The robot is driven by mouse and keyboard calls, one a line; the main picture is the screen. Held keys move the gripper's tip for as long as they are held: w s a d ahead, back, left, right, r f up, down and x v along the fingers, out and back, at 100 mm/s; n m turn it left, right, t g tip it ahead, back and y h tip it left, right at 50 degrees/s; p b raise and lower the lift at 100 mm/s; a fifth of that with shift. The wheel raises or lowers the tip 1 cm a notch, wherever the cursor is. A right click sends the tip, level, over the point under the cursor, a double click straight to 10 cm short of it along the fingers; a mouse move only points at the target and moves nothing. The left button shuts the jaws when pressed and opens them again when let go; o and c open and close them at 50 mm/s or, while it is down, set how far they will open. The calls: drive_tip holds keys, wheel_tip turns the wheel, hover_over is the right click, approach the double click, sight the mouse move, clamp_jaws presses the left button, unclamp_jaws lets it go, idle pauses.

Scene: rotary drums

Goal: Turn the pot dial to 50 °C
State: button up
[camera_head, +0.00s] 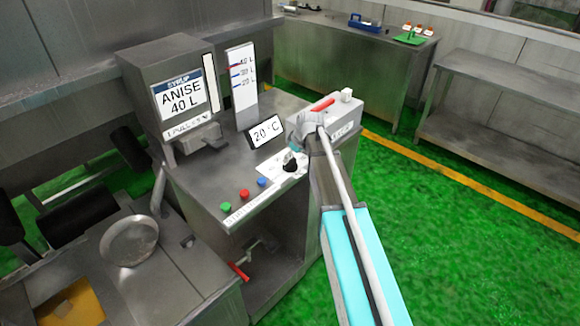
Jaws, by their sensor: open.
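A small display sign (265,131) on the steel machine reads 20 °C. Below it, a white dial plate (268,169) lies on the machine's top. The pot dial's knob is mostly hidden, and I cannot make out its pointer. My gripper (290,164) is a small dark shape at the right part of the dial plate, below my grey wrist. It is open and sits over or right at the dial. I cannot tell whether its fingers touch the knob.
Green (225,207), red (244,194) and blue (262,182) buttons line the front edge. A syrup dispenser (178,97) marked ANISE 40 L stands behind left. A box with a red handle (322,105) is close behind my wrist. Green floor lies right.

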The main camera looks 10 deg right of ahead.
sight(290, 161)
drive_tip(key=shift+b+x, duration=1.6)
drive_tip(key=shift+x, duration=0.45)
drive_tip(key=c, duration=0.8)
